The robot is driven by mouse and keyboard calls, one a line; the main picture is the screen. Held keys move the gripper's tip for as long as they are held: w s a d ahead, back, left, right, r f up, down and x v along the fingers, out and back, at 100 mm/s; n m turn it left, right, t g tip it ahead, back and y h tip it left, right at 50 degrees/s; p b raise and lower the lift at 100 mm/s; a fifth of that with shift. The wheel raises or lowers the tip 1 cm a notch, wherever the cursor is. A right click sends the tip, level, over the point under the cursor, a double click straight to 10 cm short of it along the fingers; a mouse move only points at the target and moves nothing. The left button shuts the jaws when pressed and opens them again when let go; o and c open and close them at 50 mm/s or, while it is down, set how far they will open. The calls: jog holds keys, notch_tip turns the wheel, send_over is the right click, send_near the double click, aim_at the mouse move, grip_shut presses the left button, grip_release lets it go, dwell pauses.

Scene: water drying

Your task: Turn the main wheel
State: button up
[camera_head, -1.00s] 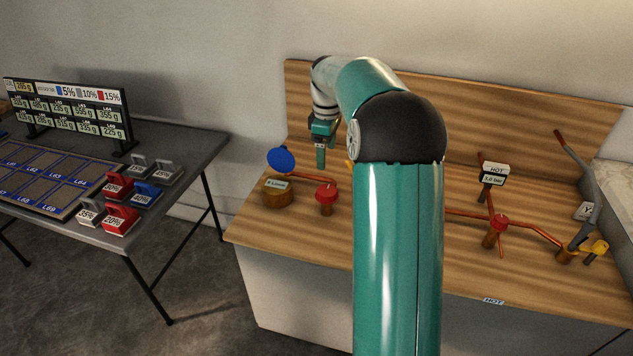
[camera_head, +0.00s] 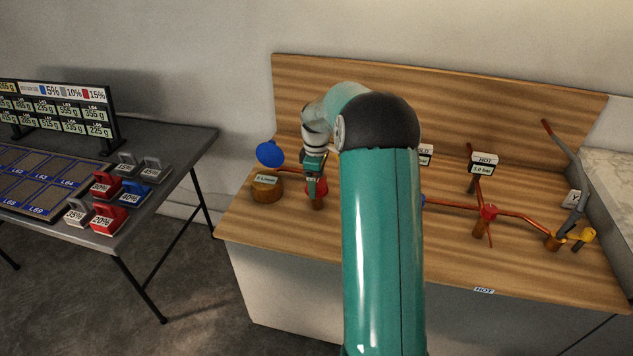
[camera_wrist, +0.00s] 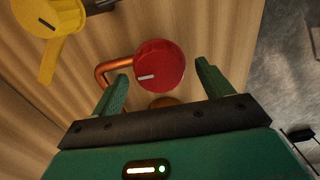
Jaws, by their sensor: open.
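A red round wheel (camera_wrist: 158,66) with a white mark on its face shows in the wrist view, joined to a copper pipe (camera_wrist: 108,70). My gripper (camera_wrist: 160,82) is open, with one finger on each side of the wheel in that picture. I cannot tell whether the fingers touch it. In the head view my gripper (camera_head: 315,188) is at the left red wheel (camera_head: 323,187) and covers part of it. A second red wheel (camera_head: 488,212) is farther right on the pipes.
A blue disc (camera_head: 270,154) and a round wooden block (camera_head: 266,188) are just left of my gripper. A yellow handle (camera_wrist: 58,18) is at upper left in the wrist view. The wooden backboard (camera_head: 420,110) rises behind. A grey lever (camera_head: 575,205) stands far right.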

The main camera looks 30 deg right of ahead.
jog(key=shift+s+f, duration=0.1)
jog(key=shift+f, duration=0.4)
jog(key=shift+c, duration=0.5)
jog(key=c, duration=0.9)
